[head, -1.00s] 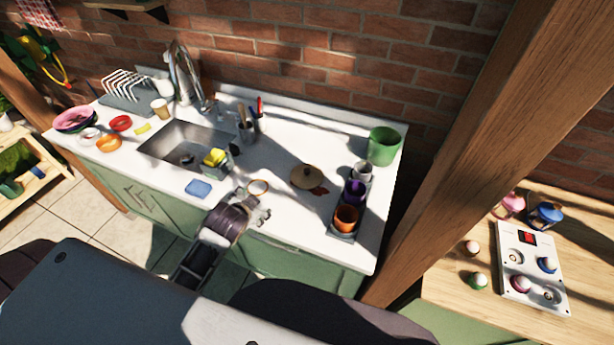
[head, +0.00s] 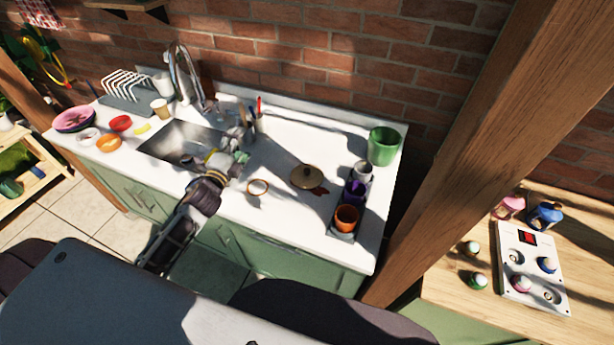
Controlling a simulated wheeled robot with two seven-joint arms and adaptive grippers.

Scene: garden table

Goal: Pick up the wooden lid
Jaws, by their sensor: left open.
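The wooden lid (head: 306,178) is a tan disc with a small dark knob. It lies on the white counter (head: 290,226), left of the row of cups, with a dark reddish patch at its lower right. My left gripper (head: 238,159) is open over the right edge of the sink, to the left of the lid and apart from it. Its fingertips are small and hard to make out against the things behind. My right gripper is not in view.
A round item with a tan rim (head: 257,188) sits between my left gripper and the lid. A tray with purple (head: 355,192) and orange (head: 346,217) cups stands right of the lid. A green pot (head: 383,146) is behind. Utensils stand by the sink (head: 168,146).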

